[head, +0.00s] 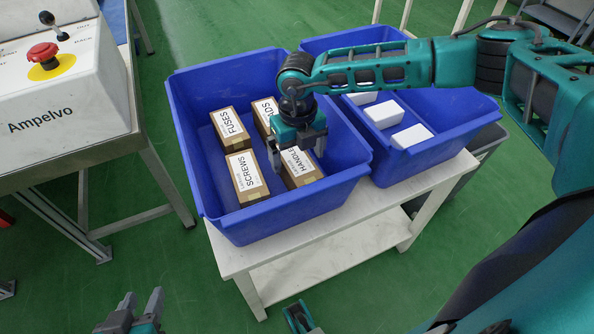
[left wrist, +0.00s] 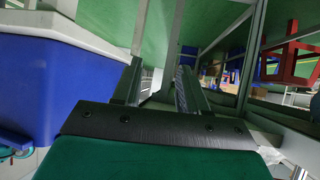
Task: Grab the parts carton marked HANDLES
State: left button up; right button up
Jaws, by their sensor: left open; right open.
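The HANDLES carton (head: 305,178) is a brown box with a white label on top. It lies at the near right of a cluster of cartons in the left blue bin (head: 270,222). My right gripper (head: 299,158) is open and points down over this carton. Its fingers hide part of the label, and I cannot tell whether they touch the box. My left gripper (head: 141,298) is open and empty, low at the bottom left, away from the bin. Its two fingers also show in the left wrist view (left wrist: 160,80).
The SCREWS carton (head: 247,178), FUSES carton (head: 230,129) and a partly hidden carton ending in "DS" (head: 264,112) share the bin. A second blue bin (head: 455,135) holds white boxes (head: 383,114). Both stand on a white table (head: 240,262). An Ampelvo console (head: 62,105) is left.

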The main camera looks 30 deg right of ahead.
aim_at(297, 160)
notch_tip(297, 160, down, 4)
jog(key=shift+s+a+b, duration=0.1)
jog(key=shift+b, duration=0.4)
jog(key=shift+r, duration=0.1)
jog(key=c, duration=1.3)
